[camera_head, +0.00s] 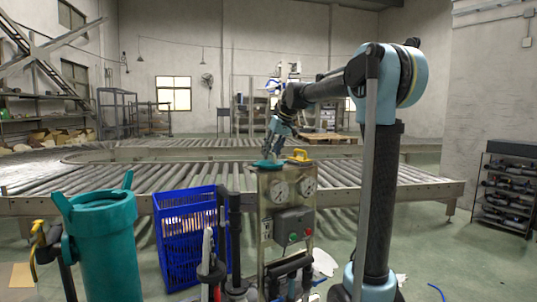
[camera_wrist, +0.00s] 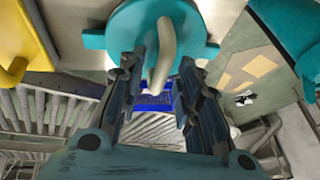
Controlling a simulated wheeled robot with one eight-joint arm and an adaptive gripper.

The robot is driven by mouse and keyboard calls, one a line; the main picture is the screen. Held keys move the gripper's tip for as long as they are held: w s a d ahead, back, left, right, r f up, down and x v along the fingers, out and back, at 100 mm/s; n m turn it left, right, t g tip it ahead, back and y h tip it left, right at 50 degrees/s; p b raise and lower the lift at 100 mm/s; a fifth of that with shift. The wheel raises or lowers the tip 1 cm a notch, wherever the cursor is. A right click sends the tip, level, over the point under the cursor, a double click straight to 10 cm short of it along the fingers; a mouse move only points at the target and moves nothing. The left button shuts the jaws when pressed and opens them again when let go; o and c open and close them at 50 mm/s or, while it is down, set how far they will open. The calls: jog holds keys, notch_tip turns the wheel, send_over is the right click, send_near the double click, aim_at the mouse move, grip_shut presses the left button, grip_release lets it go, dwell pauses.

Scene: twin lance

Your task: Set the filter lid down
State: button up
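The filter lid (camera_head: 267,164) is a teal disc on top of the gauge panel (camera_head: 265,215). In the wrist view the lid (camera_wrist: 120,22) fills the top middle, with side lugs and a pale curved handle (camera_wrist: 166,45). My gripper (camera_head: 272,153) is just above the lid, pointing down. In the wrist view the fingers of my gripper (camera_wrist: 160,72) stand on either side of the handle, with gaps visible, so it looks open around the handle. The teal filter housing (camera_head: 103,245) stands at the front left; its inside is not visible.
A yellow handled part (camera_head: 299,156) sits right beside the lid on the panel top; it also shows in the wrist view (camera_wrist: 20,45). A blue crate (camera_head: 188,235) stands between housing and panel. Dark upright posts (camera_head: 235,235) stand left of the panel. Roller conveyors (camera_head: 150,180) run behind.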

jog(key=shift+r, duration=0.1)
jog(key=v, duration=1.2)
jog(key=shift+s, duration=0.1)
jog(key=s+d+f+m+h, duration=0.1)
jog(key=s+d+f, duration=0.5)
jog(key=s+f, duration=0.6)
jog(key=s+d+f+m+h, duration=0.1)
jog(key=s+d+f+m, duration=0.2)
jog(key=s+d+f, duration=0.4)
jog(key=s+d+f+m+h, duration=0.2)
jog(key=s+d+f, duration=0.4)
jog(key=s+f, duration=1.3)
notch_tip(320, 180, down, 5)
jog(key=shift+d+r, duration=0.1)
jog(key=shift+d, duration=0.15)
